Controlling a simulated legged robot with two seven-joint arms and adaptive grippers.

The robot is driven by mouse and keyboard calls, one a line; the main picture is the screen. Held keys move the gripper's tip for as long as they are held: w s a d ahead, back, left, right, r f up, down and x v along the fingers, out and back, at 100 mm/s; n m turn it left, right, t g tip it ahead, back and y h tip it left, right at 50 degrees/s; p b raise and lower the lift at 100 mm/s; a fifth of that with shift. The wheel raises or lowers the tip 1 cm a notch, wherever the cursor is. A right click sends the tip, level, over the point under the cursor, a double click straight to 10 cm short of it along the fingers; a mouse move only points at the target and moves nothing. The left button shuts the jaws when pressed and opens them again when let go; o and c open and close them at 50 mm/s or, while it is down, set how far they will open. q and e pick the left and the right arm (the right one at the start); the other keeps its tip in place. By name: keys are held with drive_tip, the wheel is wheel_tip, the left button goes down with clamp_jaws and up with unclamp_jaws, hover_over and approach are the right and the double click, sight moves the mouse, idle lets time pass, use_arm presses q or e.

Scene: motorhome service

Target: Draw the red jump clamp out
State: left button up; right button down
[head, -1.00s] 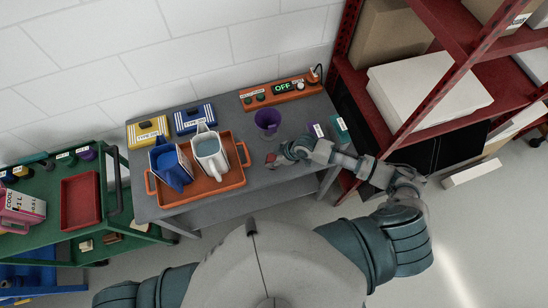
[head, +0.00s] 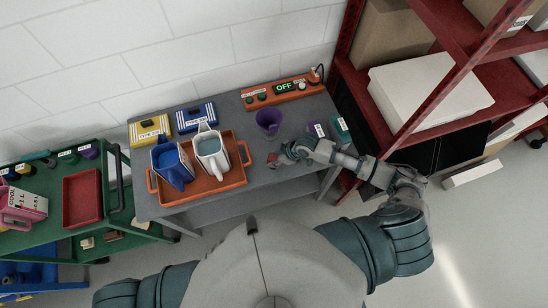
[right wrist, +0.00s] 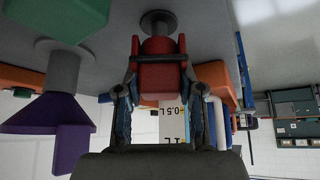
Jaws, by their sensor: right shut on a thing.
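The red jump clamp (right wrist: 160,68) is a small red block between the fingers of my right gripper (right wrist: 158,80) in the right wrist view. A round grey piece (right wrist: 158,22) shows just beyond it; I cannot tell how they join. The right gripper is shut on the clamp. My left gripper is out of view.
An orange tray (head: 204,195) with a blue jug (head: 172,165) and a white jug (head: 210,155) stands left of the gripper. An orange panel reading OFF (head: 283,88) lies at the back. A red shelf stands right.

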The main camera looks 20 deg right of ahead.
drive_tip(key=shift+f, duration=0.2)
drive_tip(key=shift+f+b, duration=0.75)
drive_tip(key=shift+f, duration=0.3)
drive_tip(key=c, duration=0.6)
unclamp_jaws()
drive_tip(key=shift+c, duration=0.2)
drive_tip(key=shift+r, duration=0.1)
drive_tip(key=v, duration=1.1)
drive_tip(key=shift+d+r, duration=0.2)
drive_tip(key=shift+r, duration=0.1)
